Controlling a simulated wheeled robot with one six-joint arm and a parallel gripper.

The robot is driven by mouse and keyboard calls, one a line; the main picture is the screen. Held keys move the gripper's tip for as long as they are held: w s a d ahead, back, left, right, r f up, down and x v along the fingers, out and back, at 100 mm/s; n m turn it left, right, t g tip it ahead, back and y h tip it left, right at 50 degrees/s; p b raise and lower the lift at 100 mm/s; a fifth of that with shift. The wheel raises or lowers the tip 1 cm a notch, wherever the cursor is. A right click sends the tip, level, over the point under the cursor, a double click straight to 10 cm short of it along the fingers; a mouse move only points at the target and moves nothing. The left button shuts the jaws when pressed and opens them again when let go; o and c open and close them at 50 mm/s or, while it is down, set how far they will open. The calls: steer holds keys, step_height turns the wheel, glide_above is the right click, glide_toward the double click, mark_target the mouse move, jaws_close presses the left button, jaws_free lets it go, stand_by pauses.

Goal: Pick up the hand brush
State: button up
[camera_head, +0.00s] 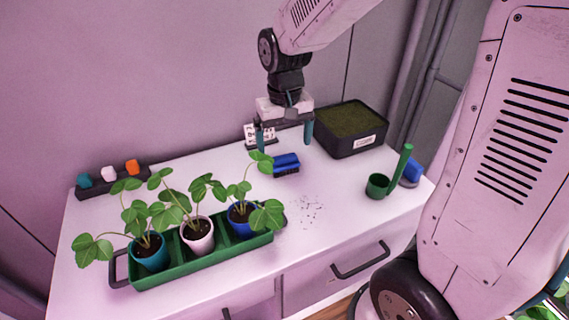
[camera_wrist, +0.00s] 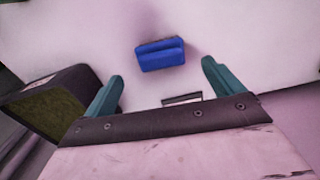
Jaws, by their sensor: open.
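The hand brush (camera_head: 286,163) is a small blue block with dark bristles along its lower edge. It lies on the white worktop, right of the potted plants. My gripper (camera_head: 284,140) is above the worktop, a little behind and over the brush, with its two teal fingers spread and nothing between them. In the wrist view the brush (camera_wrist: 160,54) lies ahead of the open fingertips of my gripper (camera_wrist: 160,72), roughly centred between them. The brush is not touched by the fingers in that view.
A green tray (camera_head: 205,262) holds plants in teal, pink and blue pots. A black soil box (camera_head: 351,146) stands back right, a small sign (camera_head: 260,134) behind the brush. A green scoop (camera_head: 378,186) and another blue item (camera_head: 412,172) are right. Dark crumbs (camera_head: 311,210) lie in front.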

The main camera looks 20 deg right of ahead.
mark_target(285, 158)
steer(key=f, duration=0.6)
steer(key=shift+s+a+f, duration=0.1)
steer(key=shift+s+f, duration=0.05)
steer(key=shift+s, duration=0.1)
steer(key=c, duration=1.1)
